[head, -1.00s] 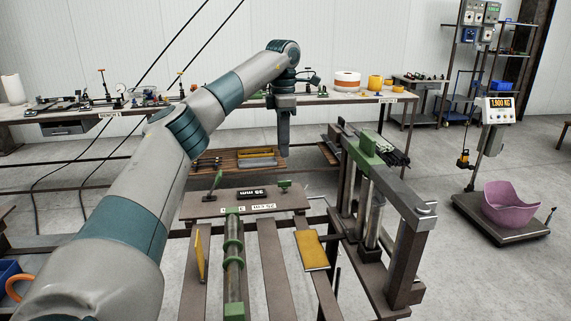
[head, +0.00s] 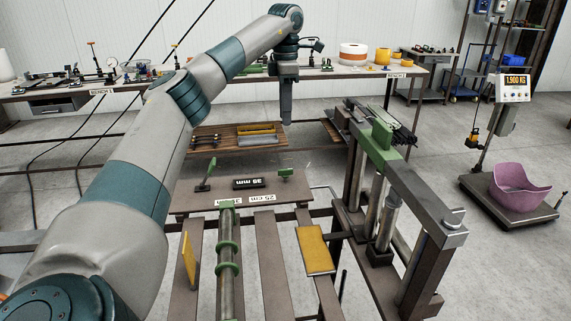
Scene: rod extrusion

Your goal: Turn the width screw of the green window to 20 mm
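A brown plate (head: 188,204) on the frame in front of me carries a black label (head: 249,183) with upside-down writing that seems to read 35 mm. A white label lies below it. A small green part with a dark handle (head: 204,183) stands at the plate's left, and a green block (head: 286,174) at its right. I cannot tell which part is the width screw. My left gripper (head: 286,112) hangs pointing down beyond the plate, apart from it. Its fingers look like one dark shape, so its opening is unclear. My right gripper is not in view.
A metal rod with green rings (head: 227,249) runs toward me below the plate, between yellow plates (head: 314,249). A tall press-like frame (head: 411,190) stands at the right. Farther right a scale (head: 514,90) holds a purple tub (head: 516,191). A long workbench (head: 345,73) stands behind.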

